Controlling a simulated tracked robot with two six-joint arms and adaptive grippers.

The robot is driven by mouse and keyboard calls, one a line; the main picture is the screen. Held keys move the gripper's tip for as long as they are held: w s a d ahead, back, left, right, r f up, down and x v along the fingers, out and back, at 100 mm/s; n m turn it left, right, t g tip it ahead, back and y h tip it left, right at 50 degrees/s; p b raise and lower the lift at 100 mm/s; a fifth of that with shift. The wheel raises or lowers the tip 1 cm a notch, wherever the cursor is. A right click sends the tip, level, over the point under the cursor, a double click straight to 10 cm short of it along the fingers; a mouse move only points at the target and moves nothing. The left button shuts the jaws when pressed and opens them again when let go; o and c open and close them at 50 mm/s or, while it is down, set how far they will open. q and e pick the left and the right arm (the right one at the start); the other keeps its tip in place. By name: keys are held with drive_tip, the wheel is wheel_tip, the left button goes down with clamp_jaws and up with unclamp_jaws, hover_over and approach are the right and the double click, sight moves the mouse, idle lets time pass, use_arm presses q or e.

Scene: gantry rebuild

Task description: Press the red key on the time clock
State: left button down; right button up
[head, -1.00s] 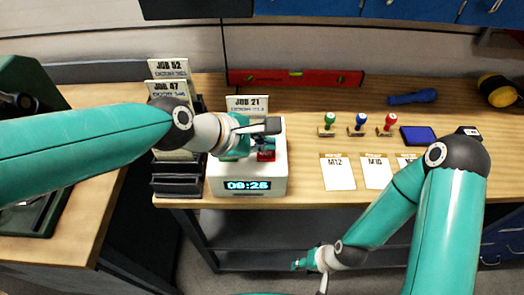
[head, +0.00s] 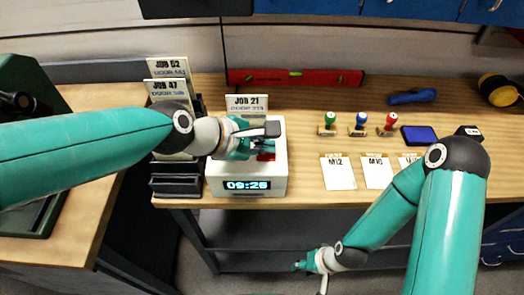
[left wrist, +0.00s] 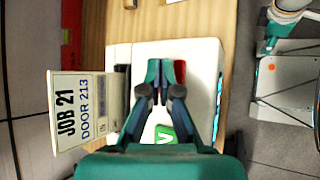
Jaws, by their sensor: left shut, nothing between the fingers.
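The white time clock (head: 273,183) stands on the bench, its front display reading 09:26. Its red key (head: 265,157) shows just below my left gripper (head: 266,141) in the head view. In the left wrist view the red key (left wrist: 181,71) is partly hidden behind the tips of my left gripper (left wrist: 162,68), which is shut and empty. I cannot tell whether the tips touch the key. A green key with a white tick (left wrist: 165,133) shows between the fingers. My right gripper (head: 308,266) hangs low in front of the bench; its jaws are too small to read.
A JOB 21 card (head: 246,103) stands at the clock's back. A card rack (head: 176,185) stands close on its left. Stamps (head: 361,124), white cards (head: 338,173) and a blue pad (head: 419,135) lie to the right. A red level (head: 295,77) lies behind.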

use_arm(q)
drive_tip(key=shift+f, duration=0.3)
idle(0.5)
drive_tip(key=shift+r+p, duration=0.8)
drive_tip(key=shift+r, duration=0.1)
wheel_tip(320, 180, up, 5)
drive_tip(key=p, duration=0.5)
idle(0.6)
